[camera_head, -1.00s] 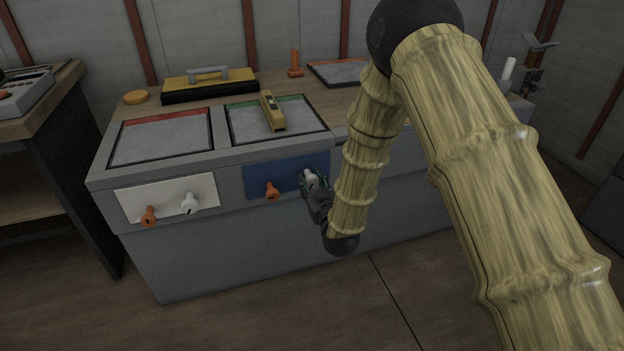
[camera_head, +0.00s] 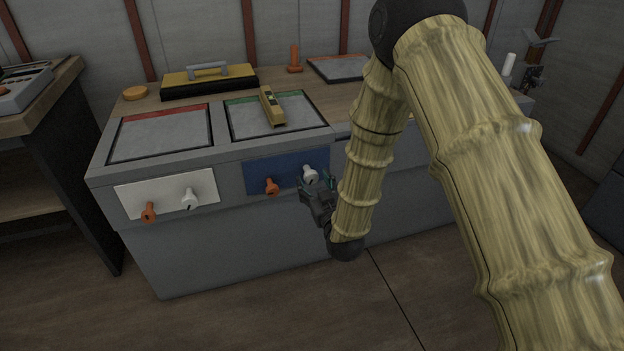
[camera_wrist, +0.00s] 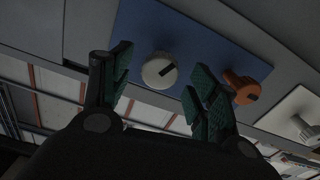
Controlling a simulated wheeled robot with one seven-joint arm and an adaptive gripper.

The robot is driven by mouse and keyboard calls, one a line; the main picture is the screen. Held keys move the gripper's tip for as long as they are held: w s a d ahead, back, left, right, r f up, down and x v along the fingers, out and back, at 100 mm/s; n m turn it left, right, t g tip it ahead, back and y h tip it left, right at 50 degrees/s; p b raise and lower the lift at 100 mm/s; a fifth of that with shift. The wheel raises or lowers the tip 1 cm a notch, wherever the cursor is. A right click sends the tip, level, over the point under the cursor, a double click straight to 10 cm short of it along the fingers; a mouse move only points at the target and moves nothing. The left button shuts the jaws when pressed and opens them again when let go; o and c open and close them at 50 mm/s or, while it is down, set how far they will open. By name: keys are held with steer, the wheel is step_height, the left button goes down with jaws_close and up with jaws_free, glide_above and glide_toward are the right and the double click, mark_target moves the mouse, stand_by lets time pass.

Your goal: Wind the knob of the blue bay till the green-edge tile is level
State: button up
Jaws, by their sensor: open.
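The blue bay's panel (camera_head: 287,172) carries an orange knob (camera_head: 271,186) on the left and a white knob (camera_head: 310,174) on the right. Above it, the green-edge tile (camera_head: 250,118) lies in its frame with a yellow spirit level (camera_head: 272,106) on it; I cannot read the bubble. My gripper (camera_head: 318,186) is open and empty just in front of the white knob. In the wrist view, the white knob (camera_wrist: 159,70) with a dark slot shows between and beyond the open fingers (camera_wrist: 160,88). The orange knob (camera_wrist: 240,86) is outside the right finger.
To the left, a red-edge tile (camera_head: 161,136) sits above a white panel (camera_head: 168,193) with its own orange and white knobs. A yellow toolbox (camera_head: 208,84), an orange disc (camera_head: 135,93) and an orange peg (camera_head: 294,60) stand at the back. The floor in front is clear.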

steer(key=v, duration=0.9)
steer(key=shift+s, duration=0.15)
steer(key=s+d+f+m+g+h, duration=0.1)
steer(key=s+d+f+g+h, duration=0.1)
steer(key=s+d+f+g, duration=0.45)
steer(key=s+d+f+m+g+h, duration=0.1)
steer(key=s+d+f+m+h, duration=0.15)
steer(key=s+f, duration=0.8)
steer(key=s+d+f+m+g, duration=0.1)
steer(key=s+d+f+g, duration=0.2)
steer(key=s+f, duration=0.3)
steer(key=s+d+f+g, duration=0.3)
steer(key=s+d, duration=0.1)
steer(key=s, duration=0.5)
steer(key=s+d+f+m+g, duration=0.1)
steer(key=s+d+f+g, duration=0.2)
steer(key=s+f, duration=0.3)
step_height(320, 180, up, 37)
steer(key=s+h+p, duration=0.1)
steer(key=s+p, duration=0.1)
steer(key=p, duration=3.3)
steer(key=shift+f+g+p, duration=0.15)
steer(key=shift+g+p, duration=0.15)
steer(key=shift+g, duration=0.05)
